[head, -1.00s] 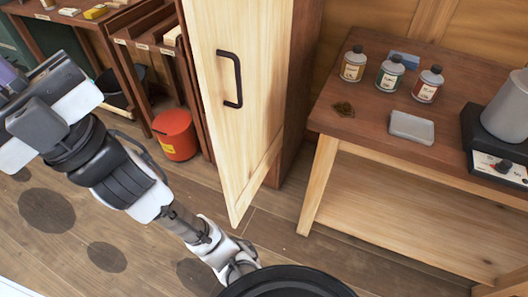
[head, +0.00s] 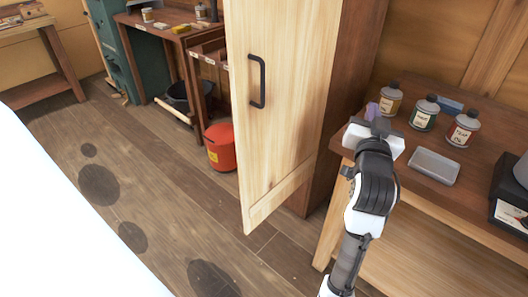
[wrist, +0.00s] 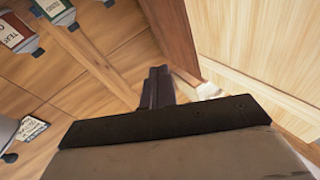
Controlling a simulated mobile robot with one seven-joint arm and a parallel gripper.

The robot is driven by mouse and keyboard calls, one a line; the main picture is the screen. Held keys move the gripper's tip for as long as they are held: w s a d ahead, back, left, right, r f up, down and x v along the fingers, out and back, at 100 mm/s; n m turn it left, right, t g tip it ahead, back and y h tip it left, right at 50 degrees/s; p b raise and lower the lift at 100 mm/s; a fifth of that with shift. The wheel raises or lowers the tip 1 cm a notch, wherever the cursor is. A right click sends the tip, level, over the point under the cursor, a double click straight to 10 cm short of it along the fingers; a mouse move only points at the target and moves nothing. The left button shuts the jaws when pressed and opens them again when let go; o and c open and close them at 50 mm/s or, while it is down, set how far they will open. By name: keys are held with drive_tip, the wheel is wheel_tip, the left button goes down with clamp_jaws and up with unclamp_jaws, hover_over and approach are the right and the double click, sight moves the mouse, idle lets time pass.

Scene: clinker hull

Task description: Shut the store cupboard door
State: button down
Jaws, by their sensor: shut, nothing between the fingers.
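The store cupboard door (head: 283,150) is a tall pale wood panel with a black bar handle (head: 257,82) near its left edge. It appears to stand open, swung out from the dark brown cupboard body (head: 345,95); the inside is hidden in the head view. My gripper (head: 372,112) is right of the door and cupboard side, over the left front of the workbench, apart from the handle. In the wrist view its fingers (wrist: 157,88) are shut and empty, with a pale wood panel (wrist: 262,40), probably the door, beyond them to the right.
The workbench (head: 480,187) at right bears several things, among them labelled bottles (head: 424,113) and a grey tray (head: 434,166). A red bin (head: 220,147) stands on the floor left of the door. The plank floor (head: 150,170) at left is mostly clear.

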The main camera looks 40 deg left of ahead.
wheel_tip(320, 180, down, 8)
drive_tip(key=w+d+m+g, duration=0.1)
drive_tip(key=d+m+g, duration=0.1)
drive_tip(key=g, duration=0.1)
drive_tip(key=m+g+y, duration=0.1)
drive_tip(key=g+y, duration=1)
drive_tip(key=g, duration=0.3)
approach(245, 136)
drive_tip(key=a+p, duration=0.1)
drive_tip(key=a, duration=0.2)
drive_tip(key=a+p, duration=0.2)
drive_tip(key=a, duration=0.2)
drive_tip(key=shift+w+r, duration=0.1)
drive_tip(key=shift+w, duration=0.1)
